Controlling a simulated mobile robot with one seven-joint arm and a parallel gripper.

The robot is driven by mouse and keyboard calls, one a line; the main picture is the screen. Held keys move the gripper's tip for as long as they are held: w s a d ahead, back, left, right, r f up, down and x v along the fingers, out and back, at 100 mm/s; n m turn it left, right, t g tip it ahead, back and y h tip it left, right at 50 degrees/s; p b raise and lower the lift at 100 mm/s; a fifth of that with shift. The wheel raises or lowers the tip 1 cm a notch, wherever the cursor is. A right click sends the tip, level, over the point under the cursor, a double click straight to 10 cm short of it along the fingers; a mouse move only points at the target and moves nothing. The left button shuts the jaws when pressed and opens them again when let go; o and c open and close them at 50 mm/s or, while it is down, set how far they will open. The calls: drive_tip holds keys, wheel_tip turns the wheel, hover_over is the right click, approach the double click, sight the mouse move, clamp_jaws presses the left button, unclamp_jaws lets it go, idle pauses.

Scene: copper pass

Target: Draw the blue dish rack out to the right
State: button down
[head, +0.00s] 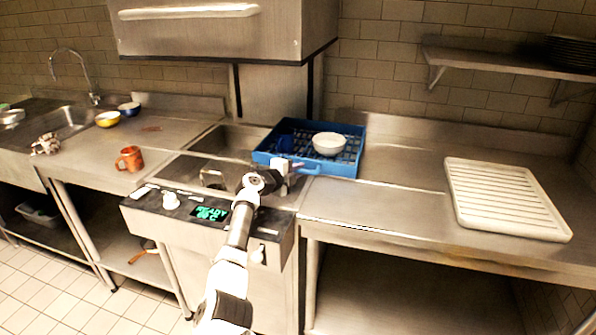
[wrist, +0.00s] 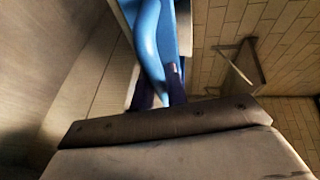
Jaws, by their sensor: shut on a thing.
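The blue dish rack (head: 345,169) lies across the right side of the dish machine's bed and the left end of the right counter. A white bowl (head: 329,144) and a dark blue cup (head: 285,142) stand in it. My gripper (head: 284,168) is at the rack's front side, near its left end. In the wrist view, my gripper (wrist: 160,84) has its dark fingers on either side of the rack's blue handle (wrist: 147,35) and is shut on it. The fingertips are small and partly hidden in the head view.
The right counter (head: 385,205) is bare between the rack and a white ribbed tray (head: 508,195). The raised hood (head: 220,40) hangs above the machine. A wall shelf (head: 500,57) holds dark plates (head: 572,50).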

drive_tip(key=c, duration=1.4)
unclamp_jaws()
drive_tip(key=b+v, duration=0.1)
drive_tip(key=v, duration=1.2)
drive_tip(key=shift+s+a+r+b, duration=0.1)
drive_tip(key=shift+s+a+b, duration=0.1)
drive_tip(key=shift+s+b, duration=0.15)
